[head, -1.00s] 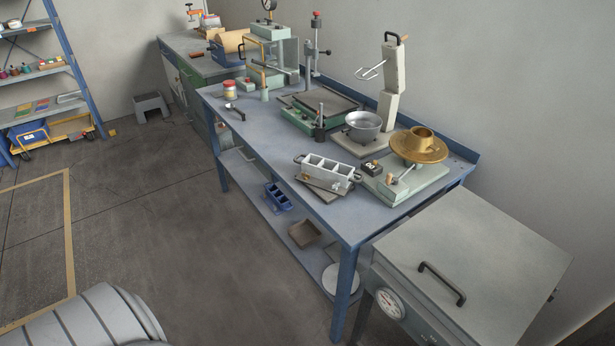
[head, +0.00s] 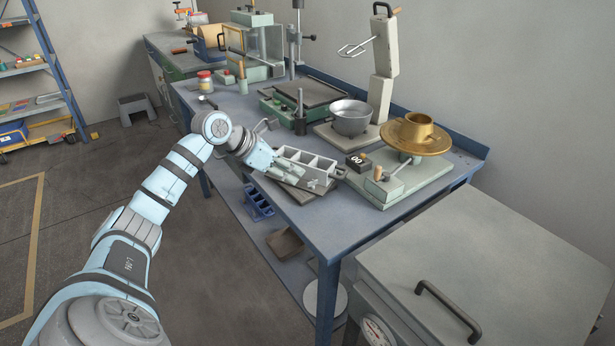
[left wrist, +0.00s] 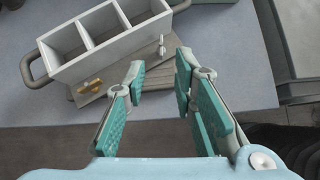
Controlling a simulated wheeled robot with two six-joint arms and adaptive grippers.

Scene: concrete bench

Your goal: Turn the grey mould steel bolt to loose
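The grey mould (head: 318,162) is a light box with several open compartments and end handles, on the blue bench. In the left wrist view the mould (left wrist: 118,50) fills the upper left. The small upright steel bolt (left wrist: 161,46) stands at its near right side, and a brass wing-shaped bolt (left wrist: 91,86) sits further left. My left gripper (left wrist: 160,68) is open and empty, with its fingertips either side of the steel bolt's line and just short of it. In the head view my left gripper (head: 322,178) is in front of the mould and hides its near side. My right gripper is not in view.
Beside the mould are a dark box with white markings (head: 358,161) and a green-grey base (head: 425,171) under a brass turntable (head: 415,138). A metal bowl (head: 350,120) stands behind. A grey cabinet (head: 490,250) is at the front right.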

